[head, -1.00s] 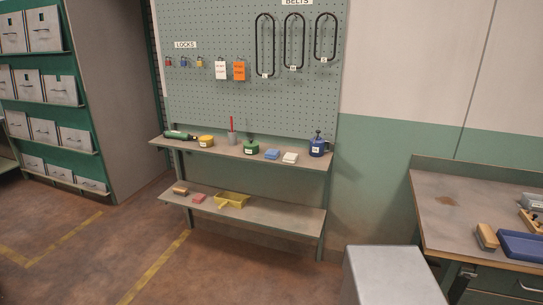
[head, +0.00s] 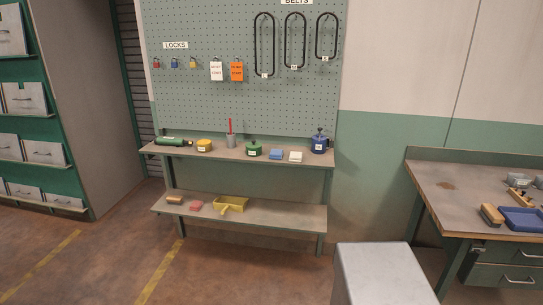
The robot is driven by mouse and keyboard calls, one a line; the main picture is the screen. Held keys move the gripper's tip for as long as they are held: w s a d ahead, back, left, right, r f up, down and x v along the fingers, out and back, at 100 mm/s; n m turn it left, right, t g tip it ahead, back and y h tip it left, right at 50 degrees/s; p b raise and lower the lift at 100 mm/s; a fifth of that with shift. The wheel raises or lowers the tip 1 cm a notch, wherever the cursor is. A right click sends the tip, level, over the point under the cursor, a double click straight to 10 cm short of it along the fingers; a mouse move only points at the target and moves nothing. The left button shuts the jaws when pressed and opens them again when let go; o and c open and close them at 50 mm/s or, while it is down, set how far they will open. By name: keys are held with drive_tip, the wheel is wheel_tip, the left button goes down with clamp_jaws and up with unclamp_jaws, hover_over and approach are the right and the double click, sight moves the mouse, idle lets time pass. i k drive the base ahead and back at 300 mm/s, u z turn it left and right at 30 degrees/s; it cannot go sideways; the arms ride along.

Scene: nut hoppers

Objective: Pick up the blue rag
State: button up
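The blue rag (head: 276,154) is a small folded blue cloth. It lies flat on the upper shelf (head: 220,153) below the pegboard. It sits between a green labelled container (head: 254,149) on its left and a folded white cloth (head: 296,157) on its right. It is fully visible from the front. My gripper does not show in the head view.
A blue can (head: 319,143), a grey cup with a red stick (head: 231,139) and a yellow tin (head: 204,145) share the shelf. A grey box top (head: 382,272) stands in front, right. A workbench (head: 450,190) is at the right. Floor before the shelf is clear.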

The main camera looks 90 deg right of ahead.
sight(277, 154)
drive_tip(key=z, duration=0.3)
drive_tip(key=i, duration=1.5)
drive_tip(key=z, duration=0.75)
drive_tip(key=i, duration=0.75)
drive_tip(key=z, duration=0.7)
drive_tip(key=i, duration=0.55)
drive_tip(key=z, duration=1)
drive_tip(key=i, duration=0.85)
drive_tip(key=z, duration=0.5)
